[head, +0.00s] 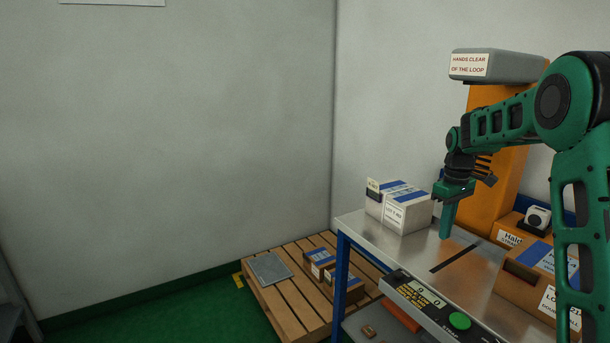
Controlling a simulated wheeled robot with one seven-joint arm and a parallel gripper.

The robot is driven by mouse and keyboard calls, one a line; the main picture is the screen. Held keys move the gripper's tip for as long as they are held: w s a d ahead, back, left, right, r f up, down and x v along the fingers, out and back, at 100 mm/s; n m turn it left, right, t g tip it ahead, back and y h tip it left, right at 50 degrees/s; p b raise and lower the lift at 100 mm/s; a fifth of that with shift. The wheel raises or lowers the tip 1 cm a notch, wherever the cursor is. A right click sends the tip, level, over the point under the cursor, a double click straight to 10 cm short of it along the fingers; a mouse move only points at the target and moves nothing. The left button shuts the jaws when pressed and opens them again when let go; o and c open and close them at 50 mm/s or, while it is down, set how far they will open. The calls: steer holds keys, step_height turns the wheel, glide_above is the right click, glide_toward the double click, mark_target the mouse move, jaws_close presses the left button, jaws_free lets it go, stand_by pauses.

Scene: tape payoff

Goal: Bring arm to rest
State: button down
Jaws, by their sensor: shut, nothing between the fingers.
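My green arm comes in from the right side of the head view and bends down over the metal table (413,250). My gripper (447,232) points down with its fingers together and nothing held. It is just right of a white box (407,216) with a blue stripe and a lot label. The fingertips are close above the tabletop; I cannot tell whether they touch it.
An orange machine column (497,150) with a grey "hands clear of the loop" head (497,66) stands behind the arm. Brown boxes (535,285) sit at the right. A control panel with a green button (459,321) lines the front edge. A wooden pallet (282,306) holds small boxes.

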steer(key=s+d+r+m, duration=0.2)
steer(key=s+m, duration=0.1)
steer(key=s, duration=0.7)
steer(key=s+d+r+m, duration=0.2)
steer(key=s+r+m, duration=0.1)
steer(key=s, duration=0.7)
steer(key=s+a+f+m, duration=0.1)
steer(key=s+f+m, duration=0.1)
steer(key=s, duration=0.9)
steer(key=s+a+f+m, duration=0.1)
steer(key=s+f+m, duration=0.2)
steer(key=s, duration=0.9)
steer(key=shift+s+a+m, duration=0.3)
steer(key=shift+a+m, duration=0.1)
steer(key=shift+m, duration=0.3)
